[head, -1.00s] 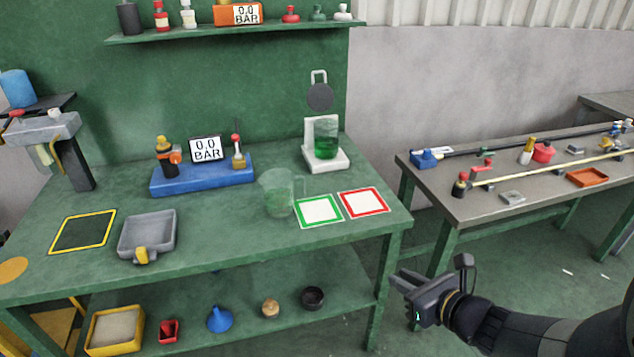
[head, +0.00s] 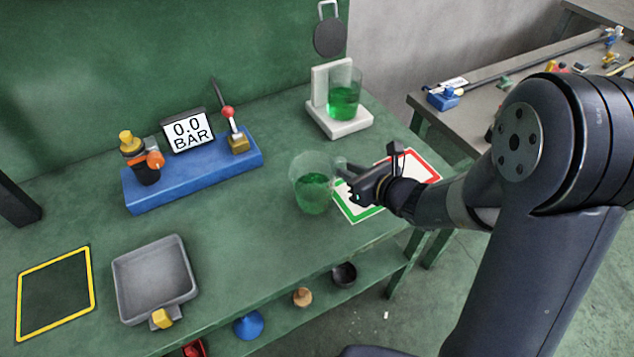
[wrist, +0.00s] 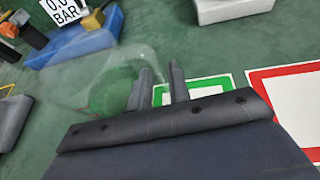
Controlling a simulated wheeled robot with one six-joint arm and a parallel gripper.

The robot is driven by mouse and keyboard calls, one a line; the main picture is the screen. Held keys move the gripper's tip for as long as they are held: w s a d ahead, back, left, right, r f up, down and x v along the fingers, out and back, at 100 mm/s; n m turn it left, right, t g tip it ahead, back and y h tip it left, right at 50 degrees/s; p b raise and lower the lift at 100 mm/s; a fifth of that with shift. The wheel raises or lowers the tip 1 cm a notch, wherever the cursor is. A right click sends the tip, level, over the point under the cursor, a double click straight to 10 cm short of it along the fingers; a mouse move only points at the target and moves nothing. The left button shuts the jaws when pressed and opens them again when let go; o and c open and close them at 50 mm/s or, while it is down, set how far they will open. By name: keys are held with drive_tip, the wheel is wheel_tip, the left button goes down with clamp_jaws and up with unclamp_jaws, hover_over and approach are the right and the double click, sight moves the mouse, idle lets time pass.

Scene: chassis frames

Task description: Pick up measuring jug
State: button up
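The measuring jug (head: 313,192) is clear, holds green liquid and stands upright on the green bench. It also shows, faintly, in the wrist view (wrist: 108,98). Its clear handle is on the right, towards my gripper (head: 346,184). My gripper is low over the bench, close to the jug's right side. In the wrist view my two dark fingers (wrist: 160,85) stand a little apart, with the bench and green-edged square showing between them. The left finger overlaps the jug's edge. I cannot tell whether they touch the handle.
A second clear beaker of green liquid (head: 344,98) stands on a white stand (head: 340,124) behind. A blue gauge block (head: 195,182) and grey tray (head: 155,280) are to the left. The green-edged square (head: 358,212) and red-edged square (head: 425,162) lie under my arm. Bench between tray and jug is clear.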

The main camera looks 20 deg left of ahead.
drive_tip(key=shift+x, duration=1.35)
clamp_jaws()
